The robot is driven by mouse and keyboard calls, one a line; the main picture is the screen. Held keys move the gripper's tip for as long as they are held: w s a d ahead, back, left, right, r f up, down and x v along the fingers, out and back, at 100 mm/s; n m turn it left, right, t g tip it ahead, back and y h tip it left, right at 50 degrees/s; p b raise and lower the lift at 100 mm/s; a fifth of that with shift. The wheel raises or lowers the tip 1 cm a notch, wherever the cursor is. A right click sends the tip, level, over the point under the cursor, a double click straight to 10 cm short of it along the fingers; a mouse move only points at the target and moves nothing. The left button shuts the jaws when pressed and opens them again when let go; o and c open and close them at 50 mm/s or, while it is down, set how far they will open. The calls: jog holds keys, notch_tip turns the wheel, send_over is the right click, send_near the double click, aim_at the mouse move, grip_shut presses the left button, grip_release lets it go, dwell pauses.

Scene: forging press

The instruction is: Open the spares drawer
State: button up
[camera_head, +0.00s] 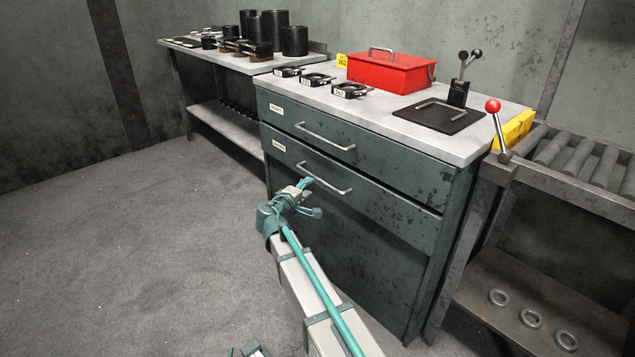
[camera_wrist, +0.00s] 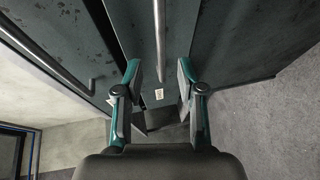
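A dark green cabinet has an upper drawer (camera_head: 360,152) and a lower drawer (camera_head: 365,198), each with a bar handle and a small label too small to read, so I cannot tell which is the spares drawer. My gripper (camera_head: 303,186) is at the left part of the lower handle (camera_head: 333,181). In the wrist view my gripper (camera_wrist: 159,74) is open, its fingers on either side of the lower handle bar (camera_wrist: 159,35). I cannot tell if they touch it. The upper handle (camera_head: 325,137) shows free in the head view. The lower drawer looks shut or nearly so.
The cabinet top holds a red toolbox (camera_head: 391,71), several black clamp-like parts and a black plate (camera_head: 438,115) with a lever. A side bench (camera_head: 225,63) with black cylinders stands at left. A roller conveyor (camera_head: 575,160) is at right. The floor left of the cabinet is clear.

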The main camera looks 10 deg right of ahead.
aim_at(318, 178)
jog(key=b+x, duration=0.2)
jog(key=x, duration=0.7)
jog(key=shift+d+f, duration=0.1)
jog(key=shift+f, duration=0.05)
grip_shut()
